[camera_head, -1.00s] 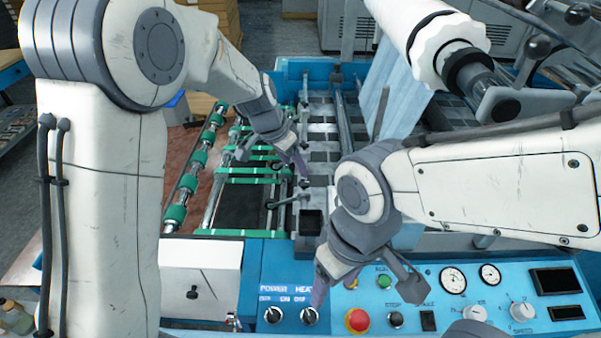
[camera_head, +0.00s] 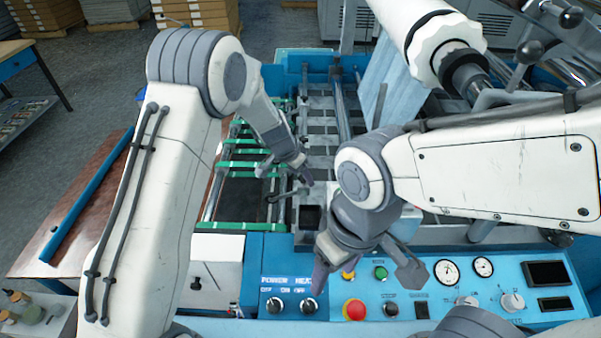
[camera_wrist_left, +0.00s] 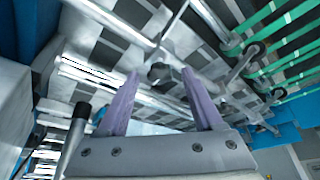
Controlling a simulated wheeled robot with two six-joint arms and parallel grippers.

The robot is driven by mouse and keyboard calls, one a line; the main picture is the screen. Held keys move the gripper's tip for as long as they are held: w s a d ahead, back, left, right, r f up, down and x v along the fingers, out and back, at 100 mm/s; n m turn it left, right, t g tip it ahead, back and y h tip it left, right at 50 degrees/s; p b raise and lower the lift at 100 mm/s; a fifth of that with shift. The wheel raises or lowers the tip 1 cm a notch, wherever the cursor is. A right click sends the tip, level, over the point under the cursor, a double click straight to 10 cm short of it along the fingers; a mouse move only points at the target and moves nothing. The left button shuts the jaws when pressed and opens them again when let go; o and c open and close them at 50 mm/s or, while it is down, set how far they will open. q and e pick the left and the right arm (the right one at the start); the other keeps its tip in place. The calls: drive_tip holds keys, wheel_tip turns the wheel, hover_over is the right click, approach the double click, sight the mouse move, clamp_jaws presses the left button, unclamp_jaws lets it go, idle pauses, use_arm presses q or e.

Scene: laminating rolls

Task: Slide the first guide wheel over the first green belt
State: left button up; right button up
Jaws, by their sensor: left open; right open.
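Several green belts (camera_head: 250,153) run across the left part of the machine bed, and they also show at the upper right of the left wrist view (camera_wrist_left: 283,22). Small dark guide wheels on thin arms sit near the belts' right ends; one guide wheel (camera_wrist_left: 254,50) is beside the belts in the left wrist view. My left gripper (camera_head: 303,173) is open over the bed, just right of the belts. In the left wrist view, a dark wheel-like part (camera_wrist_left: 160,72) shows between its fingertips, not gripped. My right gripper (camera_head: 366,274) is open above the control panel.
The blue control panel (camera_head: 400,290) with knobs, gauges and a red button (camera_head: 354,309) lies in front. A large white roll (camera_head: 425,40) and film sheet (camera_head: 385,85) are at the upper right. A brown table (camera_head: 95,190) stands at the left.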

use_arm(q)
drive_tip(key=shift+c, duration=0.3)
clamp_jaws()
idle(1.1)
